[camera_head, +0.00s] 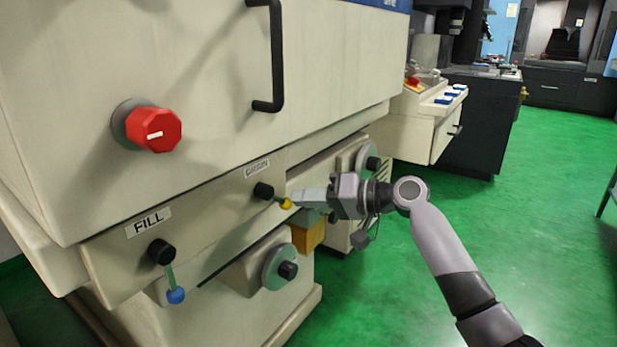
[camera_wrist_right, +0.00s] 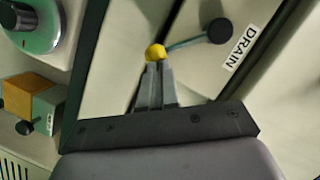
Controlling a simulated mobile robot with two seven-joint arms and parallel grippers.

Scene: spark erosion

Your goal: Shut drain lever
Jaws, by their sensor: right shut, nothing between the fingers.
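The drain lever has a black hub (camera_head: 264,190) and a short rod ending in a yellow knob (camera_head: 286,204), on the front panel of the cream machine. In the head view its rod points right and slightly down from the hub. In the right wrist view the yellow knob (camera_wrist_right: 155,52) is at the fingertips, with the hub (camera_wrist_right: 220,31) beside the DRAIN label (camera_wrist_right: 241,48). My right gripper (camera_head: 297,200) is shut with nothing between its fingers; its tips are at the knob, and I cannot tell whether they touch. My left gripper is not in view.
The fill lever with a blue knob (camera_head: 176,296) hangs at lower left under the FILL label (camera_head: 148,222). A red knob (camera_head: 153,130) and a black door handle (camera_head: 275,60) are above. A round dial (camera_head: 280,267) sits below. Green floor (camera_head: 540,230) is open to the right.

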